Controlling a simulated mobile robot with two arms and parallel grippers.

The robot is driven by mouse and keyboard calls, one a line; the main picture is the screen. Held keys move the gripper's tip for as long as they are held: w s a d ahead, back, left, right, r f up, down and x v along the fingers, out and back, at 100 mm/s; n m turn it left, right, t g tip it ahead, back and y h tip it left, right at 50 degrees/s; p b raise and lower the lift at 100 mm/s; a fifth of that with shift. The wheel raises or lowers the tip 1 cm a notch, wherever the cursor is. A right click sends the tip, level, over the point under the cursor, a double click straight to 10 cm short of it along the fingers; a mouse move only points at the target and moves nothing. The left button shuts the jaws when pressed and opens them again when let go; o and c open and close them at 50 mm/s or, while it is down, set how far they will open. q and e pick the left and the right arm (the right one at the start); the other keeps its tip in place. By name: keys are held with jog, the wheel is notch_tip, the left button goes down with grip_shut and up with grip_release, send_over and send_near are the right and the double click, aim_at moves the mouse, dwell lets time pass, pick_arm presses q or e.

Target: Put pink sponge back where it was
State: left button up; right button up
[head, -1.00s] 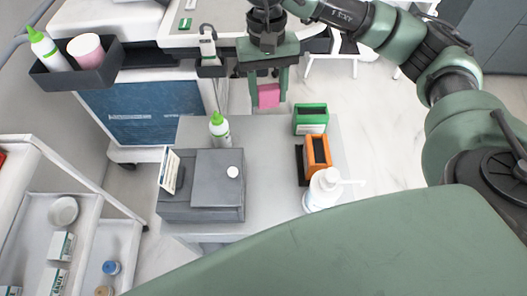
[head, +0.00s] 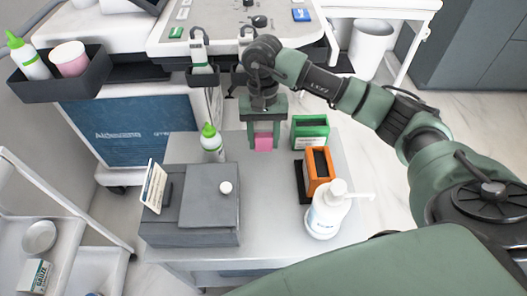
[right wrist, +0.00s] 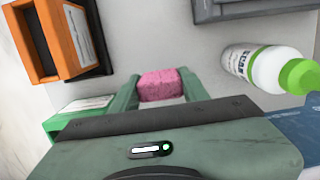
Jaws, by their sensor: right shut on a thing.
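The pink sponge (head: 263,143) is between the fingers of my right gripper (head: 263,140), over the far part of the grey table (head: 268,215). In the right wrist view the sponge (right wrist: 160,85) sits between both green fingertips, and my right gripper (right wrist: 163,90) is shut on it. It is low and close to the tabletop; I cannot tell if it touches. The sponge is left of the green box and right of the green-capped bottle. My left gripper is not in view.
Close by stand a green box (head: 309,132), an orange box (head: 316,170), a white pump bottle (head: 327,210), a green-capped bottle (head: 212,145) and a grey case (head: 209,197). The table's middle is clear. A white unit (head: 225,38) stands behind the table.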

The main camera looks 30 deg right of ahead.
aim_at(263, 151)
notch_tip(263, 151, down, 5)
jog(key=shift+r, duration=0.2)
jog(key=shift+f, duration=0.3)
pick_arm(q)
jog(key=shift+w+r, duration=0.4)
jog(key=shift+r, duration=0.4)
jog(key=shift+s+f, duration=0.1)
jog(key=shift+b, duration=0.3)
pick_arm(e)
jog(key=shift+f, duration=0.1)
jog(key=o, duration=1.1)
jog(key=shift+c, duration=0.2)
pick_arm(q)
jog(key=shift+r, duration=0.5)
